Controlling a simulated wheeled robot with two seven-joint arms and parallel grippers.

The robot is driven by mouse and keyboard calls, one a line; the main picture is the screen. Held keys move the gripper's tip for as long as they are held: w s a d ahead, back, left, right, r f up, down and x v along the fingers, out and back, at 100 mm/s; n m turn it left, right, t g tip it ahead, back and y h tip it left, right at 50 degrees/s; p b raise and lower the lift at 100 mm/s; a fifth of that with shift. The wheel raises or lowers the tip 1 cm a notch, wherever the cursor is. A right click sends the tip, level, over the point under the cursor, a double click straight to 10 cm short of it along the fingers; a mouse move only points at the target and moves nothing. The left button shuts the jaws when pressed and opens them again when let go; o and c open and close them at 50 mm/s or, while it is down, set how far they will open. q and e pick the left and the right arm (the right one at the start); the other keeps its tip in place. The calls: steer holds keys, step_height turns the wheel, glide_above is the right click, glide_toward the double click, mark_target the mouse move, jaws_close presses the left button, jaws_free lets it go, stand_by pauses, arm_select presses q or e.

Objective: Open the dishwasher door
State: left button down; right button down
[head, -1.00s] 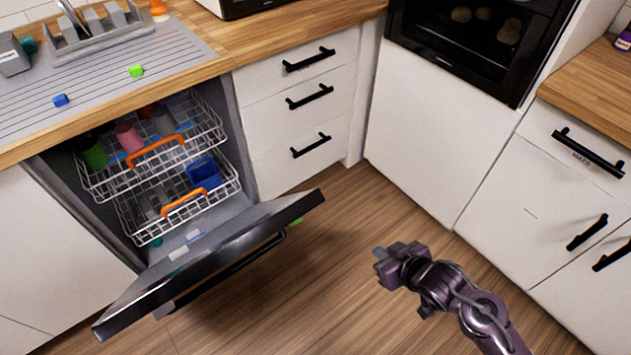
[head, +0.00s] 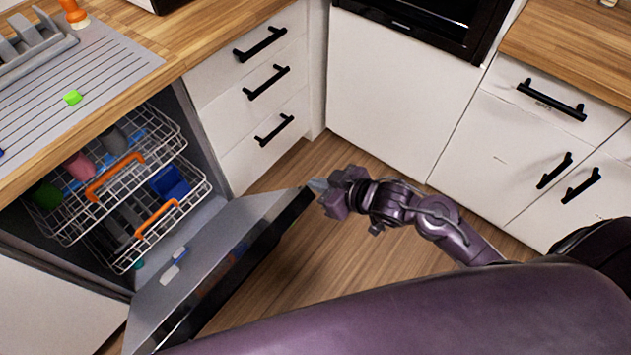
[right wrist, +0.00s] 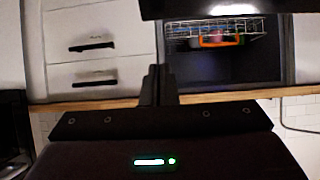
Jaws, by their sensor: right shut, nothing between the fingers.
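The dishwasher door (head: 205,262) is folded well down at the lower left of the head view. The dishwasher's two wire racks (head: 150,172) show inside the opening. My right gripper (head: 318,186) is at the far right corner of the door. I cannot tell whether it touches the door. Its fingers (right wrist: 159,86) are together and empty in the right wrist view, where the upper rack (right wrist: 218,32) also shows. My left gripper is not in view.
White drawers with black handles (head: 267,82) stand right of the dishwasher. An oven (head: 425,22) and more drawers (head: 545,125) are further right. The wooden floor (head: 285,262) is bare between door and cabinets.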

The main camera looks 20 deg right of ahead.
glide_above(308, 197)
steer(key=w+a, duration=0.2)
steer(key=f, duration=0.3)
steer(key=shift+w+d+f, duration=0.2)
steer(key=shift+d+f, duration=0.05)
steer(key=shift+f, duration=0.1)
steer(key=shift+a+f, duration=0.1)
steer(key=shift+f, duration=0.3)
steer(key=shift+s+d+f, duration=0.45)
steer(key=shift+s+f, duration=0.1)
steer(key=shift+s, duration=0.05)
steer(key=shift+s+d+f, duration=0.4)
steer(key=shift+s+f, duration=0.1)
steer(key=shift+s, duration=0.1)
